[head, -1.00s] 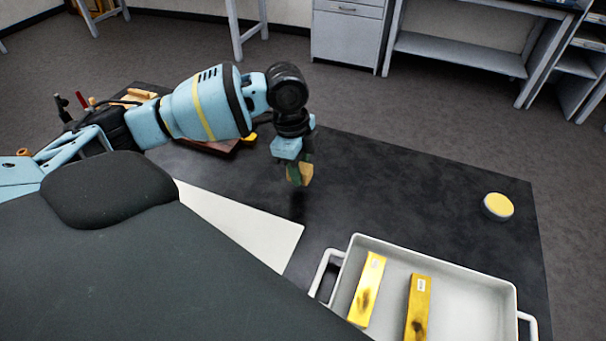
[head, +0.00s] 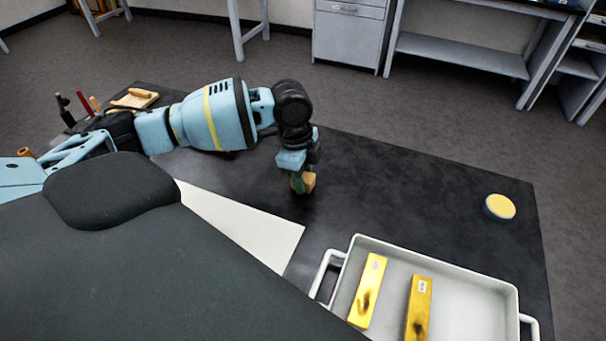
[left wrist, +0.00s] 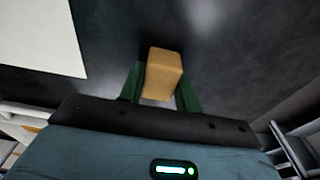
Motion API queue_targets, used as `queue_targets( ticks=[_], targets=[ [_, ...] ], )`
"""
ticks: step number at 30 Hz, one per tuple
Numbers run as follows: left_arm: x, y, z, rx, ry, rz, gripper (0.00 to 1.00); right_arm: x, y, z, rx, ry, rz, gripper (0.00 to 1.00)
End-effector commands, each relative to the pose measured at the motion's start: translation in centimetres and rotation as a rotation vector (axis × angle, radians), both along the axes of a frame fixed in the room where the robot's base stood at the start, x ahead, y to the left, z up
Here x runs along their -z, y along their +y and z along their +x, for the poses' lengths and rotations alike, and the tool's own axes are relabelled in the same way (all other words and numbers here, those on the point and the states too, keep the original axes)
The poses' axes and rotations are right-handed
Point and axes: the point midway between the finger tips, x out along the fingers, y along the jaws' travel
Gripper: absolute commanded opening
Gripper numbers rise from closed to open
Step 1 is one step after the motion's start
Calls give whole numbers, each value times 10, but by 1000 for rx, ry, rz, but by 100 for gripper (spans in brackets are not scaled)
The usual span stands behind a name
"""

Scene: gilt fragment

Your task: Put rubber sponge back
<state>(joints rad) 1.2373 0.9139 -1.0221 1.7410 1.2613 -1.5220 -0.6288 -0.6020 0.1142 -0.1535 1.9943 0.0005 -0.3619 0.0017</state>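The rubber sponge (head: 309,181) is a small tan block. My left gripper (head: 301,184) is shut on it and holds it over the dark table, right of the white sheet. In the left wrist view the sponge (left wrist: 163,72) sits between the two green fingers of the left gripper (left wrist: 160,88), with its end sticking out past them. I cannot tell how far the sponge is above the table. My right gripper is not in view.
A white tray (head: 472,287) with two yellow-gold strips stands at the front right. A round yellow-topped pad (head: 499,206) lies at the right. A white sheet (head: 240,222) is at the left front. A wooden holder (head: 135,97) is behind my arm. The dark table's middle is clear.

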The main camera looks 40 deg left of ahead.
Motion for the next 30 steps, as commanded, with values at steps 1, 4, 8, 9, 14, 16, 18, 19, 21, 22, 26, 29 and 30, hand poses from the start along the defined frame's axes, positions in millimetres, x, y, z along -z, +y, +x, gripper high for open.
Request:
queue_targets(
  ticks=[1,4,8,9,14,16,18,19,21,22,26,29,30],
  targets=[
    [-1,0,0,0,-1,0,40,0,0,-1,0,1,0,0],
    [-1,0,0,0,0,0,53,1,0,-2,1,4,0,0],
    [-1,0,0,0,0,0,54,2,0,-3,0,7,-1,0],
    [-1,0,0,0,0,0,54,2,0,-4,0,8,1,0],
    [-2,0,0,0,0,0,54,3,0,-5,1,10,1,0],
    [-7,0,0,0,0,-1,54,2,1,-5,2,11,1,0],
    [-16,1,0,0,-2,-1,54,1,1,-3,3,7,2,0],
    [-21,2,0,0,-3,-1,54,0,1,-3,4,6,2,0],
    [-34,3,0,-1,-5,0,54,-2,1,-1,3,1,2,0],
    [-40,4,0,-1,-5,-1,54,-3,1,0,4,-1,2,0],
    [-67,8,-1,-1,-5,-1,54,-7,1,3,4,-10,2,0],
    [-86,10,-2,-1,-4,-1,54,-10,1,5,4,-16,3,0],
    [-92,11,-2,-1,-4,-1,54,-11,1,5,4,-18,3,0]
  ],
)
